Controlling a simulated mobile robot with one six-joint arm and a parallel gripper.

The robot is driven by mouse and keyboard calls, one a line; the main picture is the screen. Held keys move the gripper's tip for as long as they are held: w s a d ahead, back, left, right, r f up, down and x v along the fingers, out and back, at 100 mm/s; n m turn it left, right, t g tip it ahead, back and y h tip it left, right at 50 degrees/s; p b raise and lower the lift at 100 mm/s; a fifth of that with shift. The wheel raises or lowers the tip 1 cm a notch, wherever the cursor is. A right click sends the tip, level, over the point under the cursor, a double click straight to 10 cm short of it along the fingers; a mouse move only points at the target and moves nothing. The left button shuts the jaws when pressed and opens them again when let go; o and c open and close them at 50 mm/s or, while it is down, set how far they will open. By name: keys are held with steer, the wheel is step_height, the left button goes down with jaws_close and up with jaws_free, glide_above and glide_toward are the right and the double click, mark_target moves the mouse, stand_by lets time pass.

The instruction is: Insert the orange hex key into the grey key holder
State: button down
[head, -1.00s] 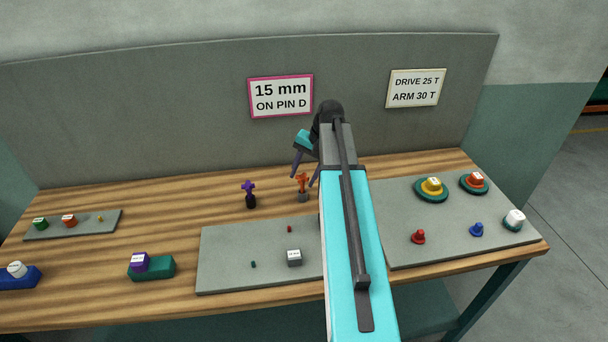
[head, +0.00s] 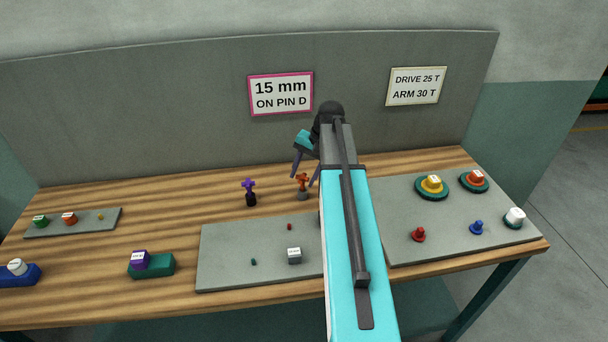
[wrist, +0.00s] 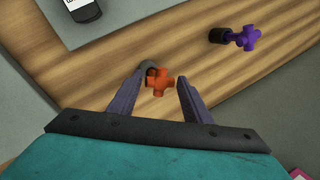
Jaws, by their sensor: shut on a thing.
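The orange hex key (head: 302,179) stands upright with its cross-shaped handle up, directly over the grey key holder (head: 303,195). In the wrist view the orange handle (wrist: 159,82) lies between my fingers, and the grey holder (wrist: 149,67) shows partly behind it. How deep the key's shaft sits in the holder is hidden. My gripper (head: 306,180) points down at the key and is shut on it, though small gaps seem to show beside the handle in the wrist view (wrist: 162,78).
A purple key (head: 249,184) stands in a dark holder (head: 251,200) left of the orange one. A grey mat (head: 225,260) with small pieces lies in front. Another grey board (head: 395,245) with pegs and discs is at right. A grey panel (head: 180,120) rises behind.

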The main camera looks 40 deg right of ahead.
steer(key=c, duration=0.8)
jaws_free()
steer(key=shift+c, duration=0.2)
steer(key=p+v, duration=0.8)
steer(key=v, duration=0.5)
steer(key=shift+r+p, duration=0.3)
steer(key=shift+r, duration=0.1)
steer(key=shift+s, duration=0.1)
